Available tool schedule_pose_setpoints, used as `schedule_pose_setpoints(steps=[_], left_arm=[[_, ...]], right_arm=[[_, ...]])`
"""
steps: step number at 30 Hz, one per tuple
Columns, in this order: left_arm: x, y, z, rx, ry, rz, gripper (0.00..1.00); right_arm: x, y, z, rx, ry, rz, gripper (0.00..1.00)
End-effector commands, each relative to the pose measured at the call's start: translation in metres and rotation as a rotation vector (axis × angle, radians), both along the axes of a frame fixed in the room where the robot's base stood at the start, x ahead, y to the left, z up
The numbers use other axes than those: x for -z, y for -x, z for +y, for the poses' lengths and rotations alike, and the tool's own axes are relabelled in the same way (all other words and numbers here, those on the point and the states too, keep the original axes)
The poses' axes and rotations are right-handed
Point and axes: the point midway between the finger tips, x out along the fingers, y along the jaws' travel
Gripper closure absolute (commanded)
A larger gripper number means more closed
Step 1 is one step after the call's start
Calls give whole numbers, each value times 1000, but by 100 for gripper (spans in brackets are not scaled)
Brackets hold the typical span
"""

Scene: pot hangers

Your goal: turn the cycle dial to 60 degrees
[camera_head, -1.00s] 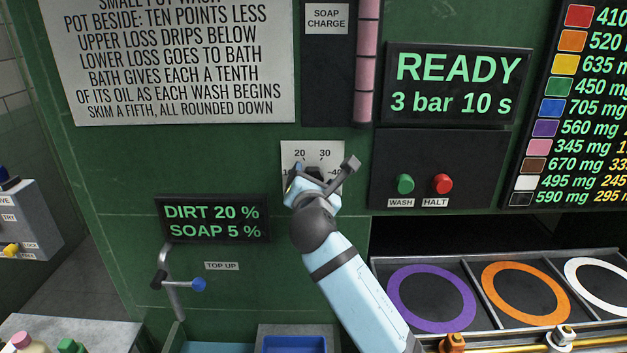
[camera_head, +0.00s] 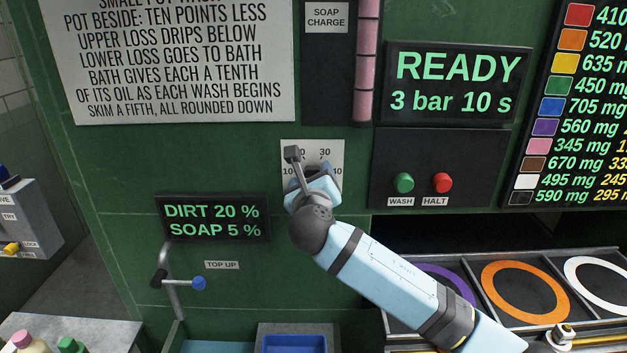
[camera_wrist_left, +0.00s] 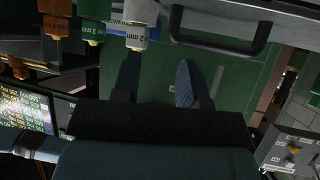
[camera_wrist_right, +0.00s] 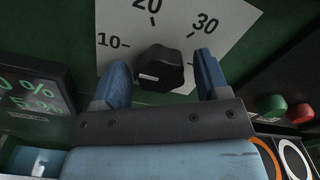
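The dial (camera_wrist_right: 160,68) is a black knob on a white plate (camera_wrist_right: 205,20) marked 10, 20 and 30 in the right wrist view. A pale mark shows on its left part. My right gripper (camera_wrist_right: 165,72) is open, with one blue finger on each side of the knob. A gap shows at the right finger; the left finger is close to the knob, and I cannot tell whether it touches. In the head view my right gripper (camera_head: 314,178) hides most of the dial in front of the plate (camera_head: 332,150). My left gripper (camera_wrist_left: 157,78) is open and empty.
Green WASH (camera_head: 404,183) and red HALT (camera_head: 442,183) buttons sit right of the dial, below a display (camera_head: 455,85) reading READY, 3 bar 10 s. A DIRT/SOAP display (camera_head: 213,220) and a TOP UP lever (camera_head: 180,283) are lower left. A ringed tray (camera_head: 480,255) is lower right.

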Motion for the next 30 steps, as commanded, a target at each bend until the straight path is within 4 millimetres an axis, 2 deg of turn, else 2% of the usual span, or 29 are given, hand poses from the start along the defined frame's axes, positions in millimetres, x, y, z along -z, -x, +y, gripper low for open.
schedule_pose_setpoints(steps=[1,6,11,25,28,29,30], left_arm=[[0,0,0,0,0,0,60],[0,0,0,0,0,0,60],[0,0,0,0,0,0,60],[0,0,0,0,0,0,60],[0,0,0,0,0,0,60],[0,0,0,0,0,0,60],[0,0,0,0,0,0,60]], right_arm=[[0,0,0,0,-1,0,44],[0,0,0,0,-2,0,80],[1,0,0,0,-80,2,80],[1,0,1,2,-988,3,80],[-1,0,0,1,-962,-1,80],[-1,0,0,1,-961,-1,45],[-1,0,0,1,-961,-1,36]])
